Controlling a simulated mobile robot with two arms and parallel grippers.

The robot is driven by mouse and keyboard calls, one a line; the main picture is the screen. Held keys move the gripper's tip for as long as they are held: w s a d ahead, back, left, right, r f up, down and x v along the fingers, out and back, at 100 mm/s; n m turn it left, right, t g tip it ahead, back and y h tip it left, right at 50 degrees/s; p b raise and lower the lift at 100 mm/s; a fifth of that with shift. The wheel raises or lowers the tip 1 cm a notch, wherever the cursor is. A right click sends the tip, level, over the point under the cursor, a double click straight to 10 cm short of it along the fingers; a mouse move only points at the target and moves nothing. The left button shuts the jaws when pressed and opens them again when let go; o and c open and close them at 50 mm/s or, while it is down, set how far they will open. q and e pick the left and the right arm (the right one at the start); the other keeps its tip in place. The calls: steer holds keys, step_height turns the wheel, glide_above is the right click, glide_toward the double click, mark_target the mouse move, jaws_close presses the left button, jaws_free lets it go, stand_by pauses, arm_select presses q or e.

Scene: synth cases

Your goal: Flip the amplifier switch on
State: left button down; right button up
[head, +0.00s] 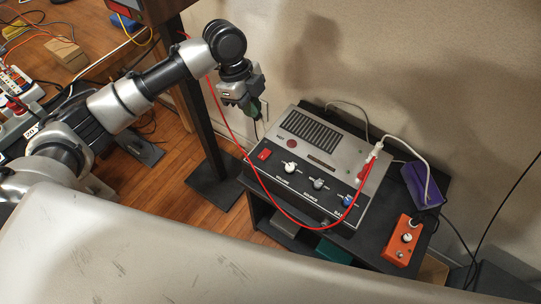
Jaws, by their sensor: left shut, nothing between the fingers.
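The amplifier (352,150) is a grey box with a black sloped control panel, standing on a dark stand right of centre in the head view. A red switch (264,154) sits at the panel's left end; I cannot tell its position. White, grey and blue knobs are to its right, and a small red round part (291,143) is on the top face. My left gripper (257,113) is shut and empty, pointing down above and behind the amplifier's left end. It appears apart from the switch. My right gripper is out of view.
A red cable (262,190) hangs in a loop across the amplifier's front to its right side. An orange box with a knob (403,240) and a purple box (421,184) lie to the right. A black post (202,110) stands left of my gripper. The wall is close behind.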

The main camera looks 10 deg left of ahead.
arm_select(q)
steer(key=shift+s+r+m, duration=0.55)
steer(key=shift+s+m, duration=0.05)
steer(key=b, duration=0.1)
glide_toward(262, 158)
steer(key=x, duration=0.6)
steer(key=shift+w+d+f, duration=0.1)
steer(key=shift+w+d, duration=0.05)
steer(key=shift+d, duration=0.1)
steer(key=shift+f, duration=0.4)
